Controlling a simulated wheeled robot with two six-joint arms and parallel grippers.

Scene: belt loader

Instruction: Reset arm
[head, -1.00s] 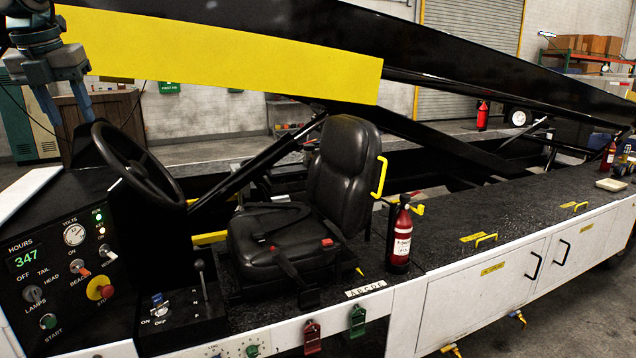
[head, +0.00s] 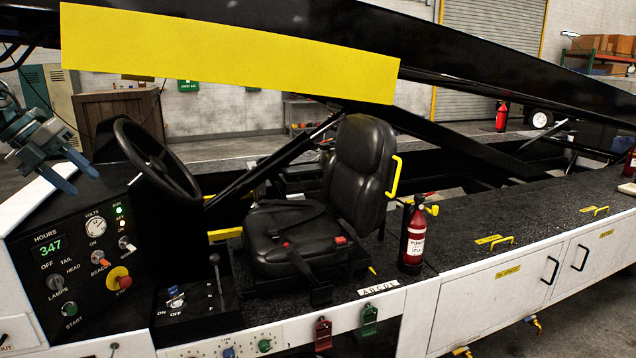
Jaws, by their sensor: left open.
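My left gripper (head: 83,181) is at the left edge of the head view. Its two blue-grey fingers are apart with nothing between them, and they point down and to the right. It appears in front of or above the top left of the control console (head: 60,215), left of the black steering wheel (head: 150,165). I cannot tell how far it is from the console, but I see no contact. My right gripper is not in view.
A black seat (head: 345,200) stands behind the wheel, with a red fire extinguisher (head: 415,235) to its right. A black boom with a yellow panel (head: 230,50) slopes across the top. The console carries knobs and a red stop button (head: 120,280).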

